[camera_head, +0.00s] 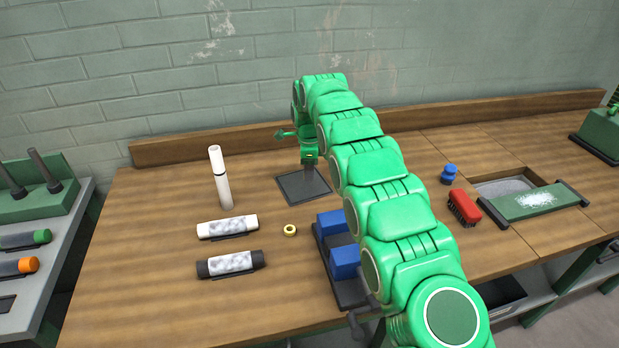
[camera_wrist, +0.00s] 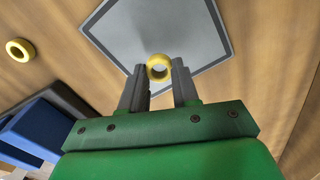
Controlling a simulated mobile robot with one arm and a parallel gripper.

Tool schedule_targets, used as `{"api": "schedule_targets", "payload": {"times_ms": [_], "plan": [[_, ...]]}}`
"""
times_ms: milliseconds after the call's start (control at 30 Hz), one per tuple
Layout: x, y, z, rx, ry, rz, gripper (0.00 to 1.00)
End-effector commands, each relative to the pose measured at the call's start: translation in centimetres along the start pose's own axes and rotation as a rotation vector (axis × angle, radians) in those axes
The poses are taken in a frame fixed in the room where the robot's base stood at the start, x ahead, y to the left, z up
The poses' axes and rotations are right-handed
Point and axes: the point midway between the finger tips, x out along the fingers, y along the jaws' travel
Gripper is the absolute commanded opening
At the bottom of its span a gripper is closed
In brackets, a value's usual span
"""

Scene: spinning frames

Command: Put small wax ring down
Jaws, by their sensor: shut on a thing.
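My gripper (camera_wrist: 158,82) is shut on a small yellow wax ring (camera_wrist: 158,58), held between the fingertips in the wrist view. In the head view my gripper (camera_head: 309,166) points down over this plate (camera_head: 293,191) on the wooden bench; the held ring cannot be made out there. I cannot tell whether the ring touches the plate. A second yellow ring (camera_head: 289,234) lies on the bench, nearer the front; it also shows at the left of the wrist view (camera_wrist: 30,50).
A blue-jawed vise (camera_head: 345,260) stands close to my arm. A white upright tube (camera_head: 219,180), a white roller (camera_head: 227,227) and a black-ended roller (camera_head: 230,263) are to the left. A red brush (camera_head: 464,207) and a blue knob (camera_head: 449,172) are to the right.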

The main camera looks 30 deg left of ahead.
Motion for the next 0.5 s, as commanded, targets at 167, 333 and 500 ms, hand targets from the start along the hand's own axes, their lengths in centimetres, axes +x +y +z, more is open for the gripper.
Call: {"api": "schedule_targets", "payload": {"times_ms": [167,333,500], "plan": [[1.6,0.2,-0.1,0.0,0.001,0.005,0.02],[2.8,0.1,-0.1,0.001,0.001,0.003,0.02],[2.8,0.1,0.0,0.001,0.001,0.001,0.02]]}}
